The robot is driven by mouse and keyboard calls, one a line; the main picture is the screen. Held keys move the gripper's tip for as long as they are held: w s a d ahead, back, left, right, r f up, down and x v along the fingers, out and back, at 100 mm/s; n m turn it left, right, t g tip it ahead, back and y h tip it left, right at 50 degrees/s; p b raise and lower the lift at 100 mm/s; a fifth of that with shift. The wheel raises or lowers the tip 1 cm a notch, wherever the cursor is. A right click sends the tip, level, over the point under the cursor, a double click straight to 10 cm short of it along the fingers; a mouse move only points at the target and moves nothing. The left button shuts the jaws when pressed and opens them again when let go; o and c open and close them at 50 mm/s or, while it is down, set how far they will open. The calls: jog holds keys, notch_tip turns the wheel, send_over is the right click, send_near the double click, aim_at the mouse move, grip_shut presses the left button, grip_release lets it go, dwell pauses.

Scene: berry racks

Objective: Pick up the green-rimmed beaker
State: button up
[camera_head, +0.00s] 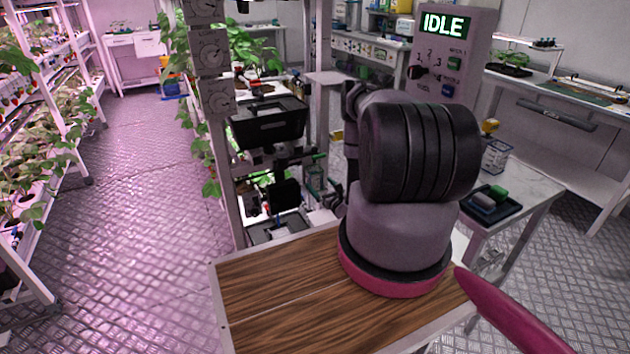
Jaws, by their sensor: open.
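A small clear vessel (315,180) with green at its top stands in the middle of the picture, among dark equipment left of my arm. It looks like the green-rimmed beaker, but it is small and partly blocked, so I cannot be sure. My arm's large dark and grey links fill the centre right.
A dark bin (268,122) sits on the rack left of my arm. A control box (455,50) reads IDLE. A black tray (490,206) lies on a side table at right. Plant racks (75,120) line the left, beside a clear aisle floor (140,220).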

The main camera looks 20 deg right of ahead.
aim_at(318, 180)
jog(key=w, duration=0.6)
jog(key=shift+a+r, duration=0.15)
jog(key=shift+r, duration=0.05)
jog(key=shift+c, duration=0.3)
jog(key=shift+s, duration=0.1)
jog(key=c, duration=1.4)
jog(key=shift+r, duration=0.15)
